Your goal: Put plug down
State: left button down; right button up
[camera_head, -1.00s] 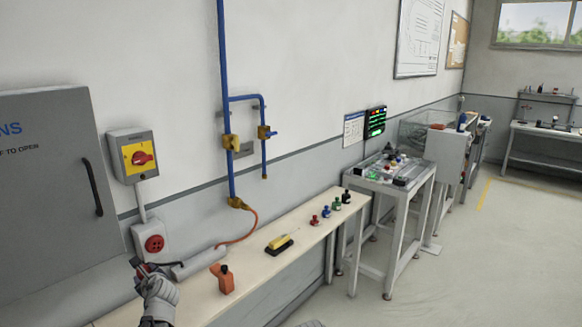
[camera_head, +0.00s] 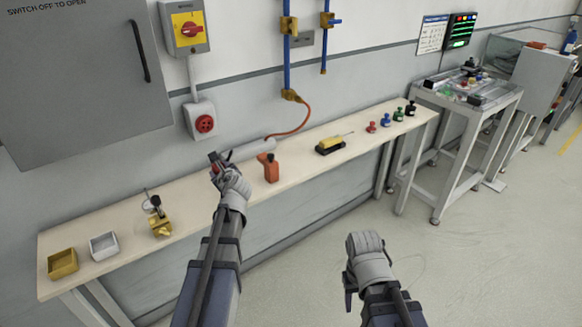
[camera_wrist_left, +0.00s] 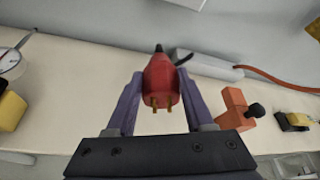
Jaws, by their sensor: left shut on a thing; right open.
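The red plug (camera_wrist_left: 160,80) is between the two fingers of my left gripper (camera_head: 217,166) in the left wrist view, with its brass pins toward the camera. A small part of the plug (camera_head: 214,172) shows in the head view. My left gripper is shut on it, over the long wooden bench (camera_head: 205,192); I cannot tell how high above the top. A red wall socket (camera_head: 204,123) is on the wall behind the gripper. My right gripper (camera_head: 349,288) is open and empty, over the floor in front of the bench.
On the bench, an orange block with a black knob (camera_head: 268,168) and a grey bar (camera_head: 248,150) are just right of the gripper. A brass gauge fitting (camera_head: 159,224), grey tray (camera_head: 104,246) and yellow tray (camera_head: 62,264) stand left. A yellow tool (camera_head: 333,146) lies farther right.

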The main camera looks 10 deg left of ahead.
pick_arm(q)
jog(key=shift+a+f+b, duration=0.1)
jog(key=shift+f+b, duration=0.4)
jog(key=shift+b, duration=0.1)
notch_tip(320, 180, down, 9)
jog(key=b, duration=0.9)
jog(key=shift+r, duration=0.1)
jog(key=c, duration=0.7)
grip_release()
jog(key=shift+f, duration=0.2)
jog(key=shift+c, duration=0.2)
jog(key=o, duration=0.5)
jog(key=shift+c, duration=0.2)
jog(key=shift+r, duration=0.2)
